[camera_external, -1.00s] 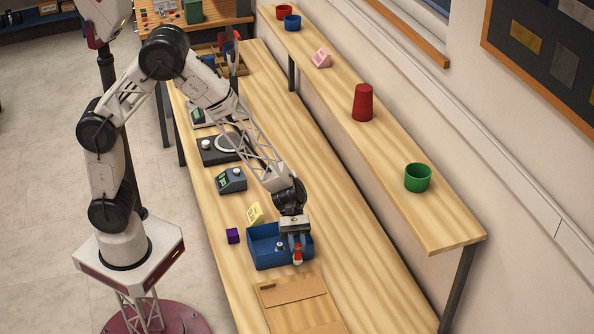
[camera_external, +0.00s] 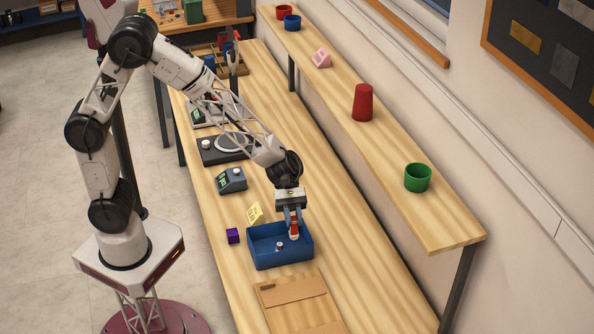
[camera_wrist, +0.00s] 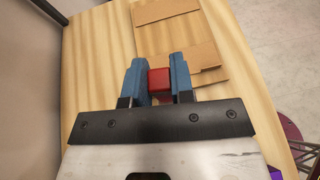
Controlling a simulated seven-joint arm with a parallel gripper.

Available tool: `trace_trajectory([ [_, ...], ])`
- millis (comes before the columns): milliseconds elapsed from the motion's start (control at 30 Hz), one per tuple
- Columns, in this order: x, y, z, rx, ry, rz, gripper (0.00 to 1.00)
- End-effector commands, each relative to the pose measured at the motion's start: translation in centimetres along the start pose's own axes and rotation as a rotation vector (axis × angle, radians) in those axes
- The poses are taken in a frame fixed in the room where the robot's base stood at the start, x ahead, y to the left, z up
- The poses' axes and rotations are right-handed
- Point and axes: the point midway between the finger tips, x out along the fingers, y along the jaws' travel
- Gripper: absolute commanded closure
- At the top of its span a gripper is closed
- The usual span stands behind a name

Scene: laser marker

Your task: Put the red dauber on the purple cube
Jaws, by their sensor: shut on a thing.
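The red dauber (camera_external: 294,226) has a red body and a white lower end. My gripper (camera_external: 292,223) is shut on it and holds it upright over the right part of the blue bin (camera_external: 265,262). In the wrist view, the red top of the dauber (camera_wrist: 159,82) sits between my two blue fingers (camera_wrist: 160,88). The purple cube (camera_external: 233,236) stands on the bench just left of the blue bin, apart from my gripper. A bit of purple (camera_wrist: 277,173) shows at the lower right edge of the wrist view.
A small grey item (camera_external: 279,246) lies in the blue bin. A yellow note (camera_external: 255,213) stands behind the bin, and flat cardboard (camera_external: 297,302) lies in front of it. A grey device (camera_external: 231,180) stands farther back. The right side of the bench is clear.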

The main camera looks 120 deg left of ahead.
Motion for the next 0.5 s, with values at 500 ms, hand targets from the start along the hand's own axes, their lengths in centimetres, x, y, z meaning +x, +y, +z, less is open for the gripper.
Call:
trace_trajectory([
  [500, -8.0, -5.4, -0.4, -0.034, -0.003, 0.091, 1.00],
])
